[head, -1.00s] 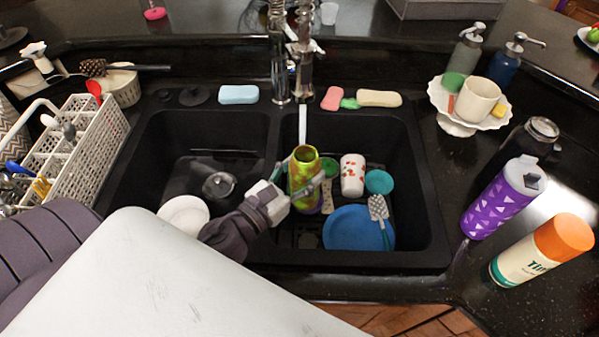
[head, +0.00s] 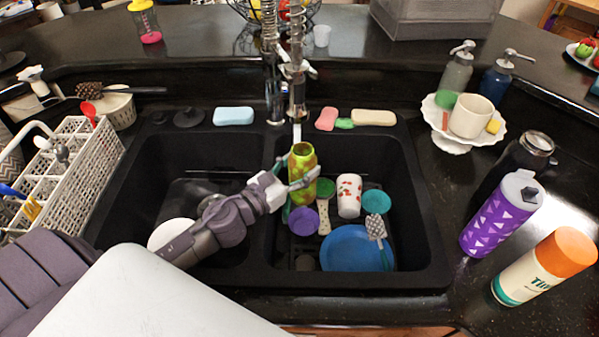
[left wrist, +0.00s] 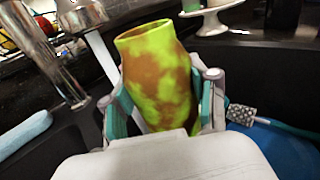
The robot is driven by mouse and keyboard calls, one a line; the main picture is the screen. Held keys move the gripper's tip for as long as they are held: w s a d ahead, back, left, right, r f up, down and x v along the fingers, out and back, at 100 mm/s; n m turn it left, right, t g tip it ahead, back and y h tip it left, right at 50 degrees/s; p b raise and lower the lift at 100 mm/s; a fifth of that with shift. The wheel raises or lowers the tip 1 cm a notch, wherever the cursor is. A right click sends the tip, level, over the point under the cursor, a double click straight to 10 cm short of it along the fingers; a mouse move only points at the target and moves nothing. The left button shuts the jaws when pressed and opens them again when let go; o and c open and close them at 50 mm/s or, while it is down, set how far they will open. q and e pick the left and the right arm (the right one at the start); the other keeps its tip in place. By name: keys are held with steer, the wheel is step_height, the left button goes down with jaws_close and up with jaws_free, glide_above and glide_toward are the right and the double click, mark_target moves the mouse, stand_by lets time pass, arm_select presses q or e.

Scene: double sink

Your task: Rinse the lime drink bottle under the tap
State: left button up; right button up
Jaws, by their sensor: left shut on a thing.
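The lime drink bottle (head: 303,172), yellow-green with brown patches, stands roughly upright above the right basin with its open mouth up. My left gripper (head: 303,181) is shut around its body; both fingers also show beside the bottle (left wrist: 160,75) in the left wrist view. The tap (head: 296,95) runs a white stream (head: 297,132) that comes down at the bottle's mouth in the head view. My right gripper is out of view.
A divider separates the left basin. A white dish rack (head: 75,165) stands left; bottles crowd the right counter.

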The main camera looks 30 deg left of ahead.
arm_select(q)
steer(key=w, duration=0.1)
steer(key=w+a, duration=0.1)
steer(key=w, duration=0.1)
steer(key=shift+w+a+f+b, duration=0.15)
steer(key=shift+a+f+b, duration=0.1)
steer(key=shift+f+b, duration=0.1)
steer(key=shift+w+a+f+b, duration=0.15)
steer(key=shift+w+a, duration=0.1)
steer(key=shift+w, duration=0.3)
steer(key=shift+w+a+f+b, duration=0.1)
steer(key=shift+w+a, duration=0.2)
steer(key=shift+w, duration=0.3)
steer(key=shift+w+a+f+b, duration=0.15)
steer(key=shift+w+a, duration=0.1)
steer(key=shift+w, duration=0.3)
steer(key=shift+d+r, duration=0.1)
steer(key=shift+d, duration=0.05)
steer(key=shift+w+d, duration=0.25)
steer(key=shift+d, duration=0.2)
steer(key=shift+a, duration=0.1)
steer(key=shift+s+a, duration=0.25)
steer(key=shift+a, duration=0.25)
